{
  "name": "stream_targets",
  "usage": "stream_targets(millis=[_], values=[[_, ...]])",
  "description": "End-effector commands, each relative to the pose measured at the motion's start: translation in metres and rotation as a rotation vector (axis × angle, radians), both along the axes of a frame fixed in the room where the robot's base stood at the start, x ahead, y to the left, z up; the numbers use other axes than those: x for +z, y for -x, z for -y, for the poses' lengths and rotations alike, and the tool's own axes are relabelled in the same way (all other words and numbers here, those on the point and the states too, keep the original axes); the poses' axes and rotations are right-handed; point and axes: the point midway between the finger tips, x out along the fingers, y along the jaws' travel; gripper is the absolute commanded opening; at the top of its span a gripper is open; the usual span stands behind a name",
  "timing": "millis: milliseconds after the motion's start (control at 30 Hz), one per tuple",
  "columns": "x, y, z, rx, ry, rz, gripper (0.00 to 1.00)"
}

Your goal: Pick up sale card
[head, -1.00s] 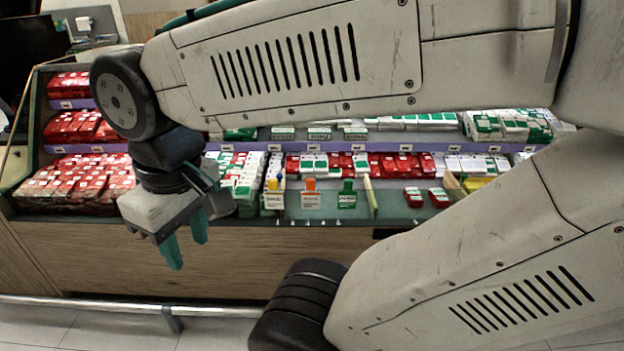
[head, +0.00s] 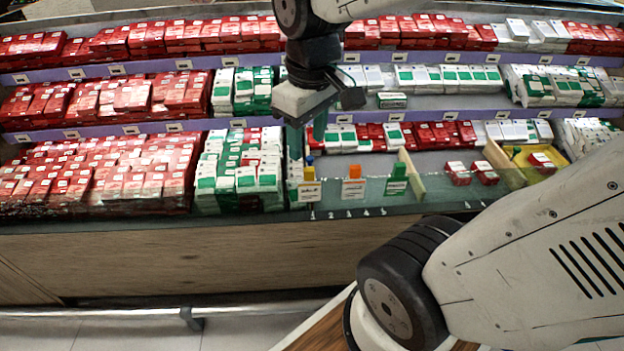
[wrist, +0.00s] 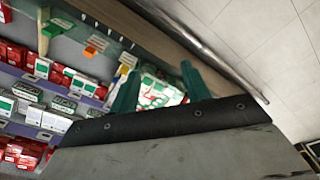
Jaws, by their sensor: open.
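Three small cards in coloured holders stand along the counter's front edge in the head view: one with a blue and yellow top (head: 309,189), one orange (head: 353,186) and one green (head: 396,184). Their print is too small to tell which is the sale card. My gripper (head: 306,138) is open and empty, fingers down, above and slightly behind the blue-and-yellow card. In the wrist view, my open gripper (wrist: 159,85) shows two teal fingers. The orange card (wrist: 96,44) and green card (wrist: 56,27) lie to their upper left, apart from the fingers.
Red packs (head: 110,170) and white-green packs (head: 240,170) fill the shelves around. A low wooden divider (head: 411,176) stands right of the green card. A metal rail (head: 240,309) runs low before the wooden counter front (head: 200,262). Floor shows below.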

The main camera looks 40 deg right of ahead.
Motion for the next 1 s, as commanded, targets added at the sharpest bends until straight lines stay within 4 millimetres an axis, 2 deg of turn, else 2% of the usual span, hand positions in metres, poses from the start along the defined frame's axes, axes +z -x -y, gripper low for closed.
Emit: stream_targets(millis=[33,200,367,500,700,833,1000], values=[[-0.011,-0.02,0.01,0.041,0.003,-0.02,0.47],[-0.051,-0.08,0.042,0.219,0.016,-0.041,0.47],[-0.104,-0.129,0.076,0.391,0.021,-0.061,0.47],[-0.159,-0.16,0.106,0.534,0.022,-0.076,0.47],[-0.221,-0.181,0.137,0.684,0.023,-0.085,0.47],[-0.242,-0.186,0.147,0.732,0.023,-0.087,0.47],[-0.26,-0.188,0.149,0.75,0.023,-0.088,0.47]])
